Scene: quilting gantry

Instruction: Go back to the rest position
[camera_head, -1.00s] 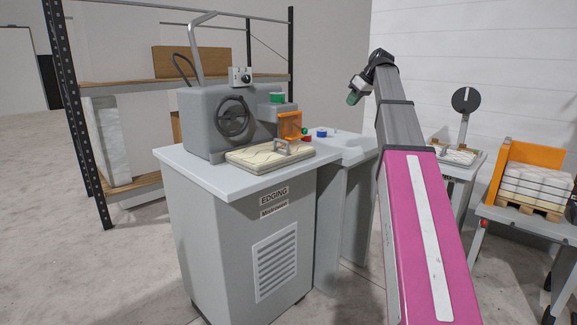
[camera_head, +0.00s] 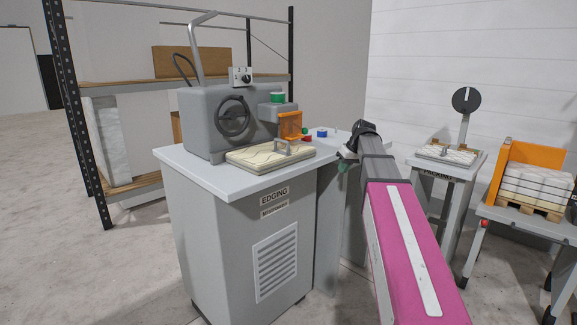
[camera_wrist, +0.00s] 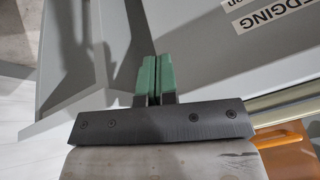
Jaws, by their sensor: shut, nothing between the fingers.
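My gripper (camera_wrist: 153,78) has green fingers pressed together with nothing between them in the wrist view. In the head view my gripper (camera_head: 342,167) is small and partly hidden at the end of my arm, just right of the edging machine's table. My arm, grey with a magenta section, reaches from the lower right toward the middle. In the wrist view the grey cabinet (camera_wrist: 190,45) with its EDGING label (camera_wrist: 262,15) lies behind the fingers.
The edging machine (camera_head: 205,125) stands on a grey cabinet (camera_head: 225,235). A quilted pad (camera_head: 255,158) lies on its top. To the right are a packing stand (camera_head: 455,172) and a trolley with an orange back (camera_head: 530,155) and white packs. A shelf rack (camera_head: 75,110) stands behind left.

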